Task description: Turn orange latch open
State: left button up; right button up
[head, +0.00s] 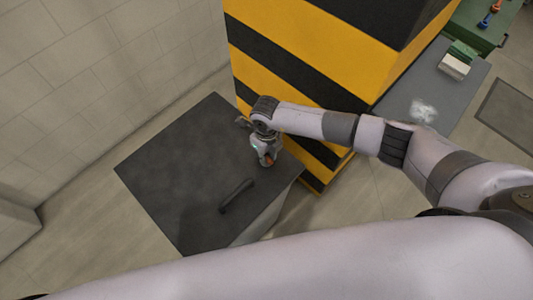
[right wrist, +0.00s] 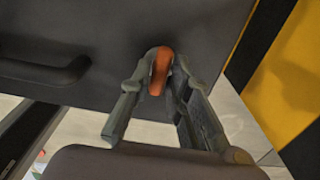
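The orange latch (right wrist: 161,72) sits on the dark grey panel (head: 180,165), which has a black bar handle (head: 236,196). In the head view only a small bit of orange shows at the tip of my right gripper (head: 266,157). In the right wrist view the fingers of my right gripper (right wrist: 162,82) stand on both sides of the latch, with their tips close against it. The gripper looks shut on the latch. The handle (right wrist: 45,70) also shows at the left of the right wrist view. My left gripper is not in view.
A yellow and black striped block (head: 310,60) stands right beside the panel, close to my right arm. A tiled wall (head: 100,70) is at the left. A grey surface (head: 440,85) with small items lies at the right. Floor shows around the panel.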

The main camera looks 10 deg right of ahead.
grip_shut()
jog(key=shift+f+n+b, duration=0.15)
jog(key=shift+n+b, duration=0.55)
jog(key=shift+b, duration=0.2)
jog(key=n+b, duration=1.3)
jog(key=b, duration=0.1)
jog(key=shift+f+b, duration=0.1)
jog(key=shift+b, duration=0.3)
jog(key=shift+r+n+b, duration=0.2)
jog(key=shift+n+b, duration=0.9)
jog(key=shift+b, duration=0.1)
jog(key=shift+o, duration=2.3)
grip_release()
